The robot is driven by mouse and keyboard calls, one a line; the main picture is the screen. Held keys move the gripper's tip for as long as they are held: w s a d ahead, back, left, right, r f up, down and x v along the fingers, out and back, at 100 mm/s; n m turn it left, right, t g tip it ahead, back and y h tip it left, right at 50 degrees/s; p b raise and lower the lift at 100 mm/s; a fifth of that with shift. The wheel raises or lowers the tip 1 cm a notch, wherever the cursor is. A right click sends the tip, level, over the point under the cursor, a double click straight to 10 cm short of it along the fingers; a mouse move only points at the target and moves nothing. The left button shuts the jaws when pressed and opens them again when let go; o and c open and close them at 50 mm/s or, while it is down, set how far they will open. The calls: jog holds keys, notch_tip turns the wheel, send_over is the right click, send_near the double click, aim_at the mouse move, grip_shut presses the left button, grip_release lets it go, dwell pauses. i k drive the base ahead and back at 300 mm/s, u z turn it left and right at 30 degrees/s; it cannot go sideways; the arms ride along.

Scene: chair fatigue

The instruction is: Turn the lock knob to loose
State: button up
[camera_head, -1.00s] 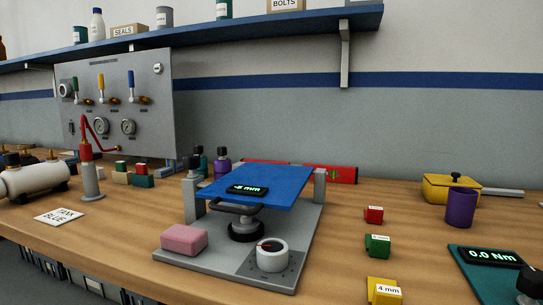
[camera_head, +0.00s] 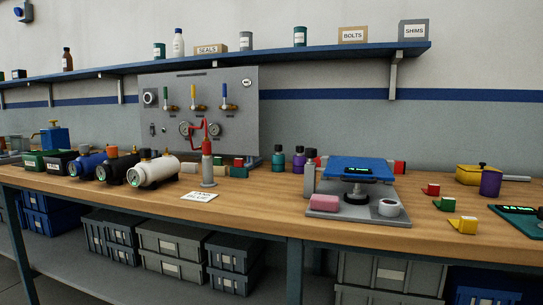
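A fixture with a blue top plate (camera_head: 361,167) stands on a grey base plate (camera_head: 338,213) on the bench, right of centre. A white round knob with a dark top (camera_head: 389,207) sits at the base plate's front right corner. Its setting and any markings are too small to read. A second, black knob (camera_head: 356,197) sits under the blue plate, partly in its shadow. I cannot tell from labels which one is the lock knob. My gripper is not in view.
A pink block (camera_head: 325,201) lies on the base plate's front left. Yellow (camera_head: 464,225), green (camera_head: 444,204) and red (camera_head: 431,190) blocks lie to the right, near a purple cup (camera_head: 490,182). A white card (camera_head: 199,196) and red-handled stand (camera_head: 208,171) are left. Bins fill the lower shelf.

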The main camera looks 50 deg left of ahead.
aim_at(310, 154)
jog(key=k, duration=0.4)
jog(key=u, duration=1.7)
jog(key=i, duration=0.15)
jog(key=u, duration=0.25)
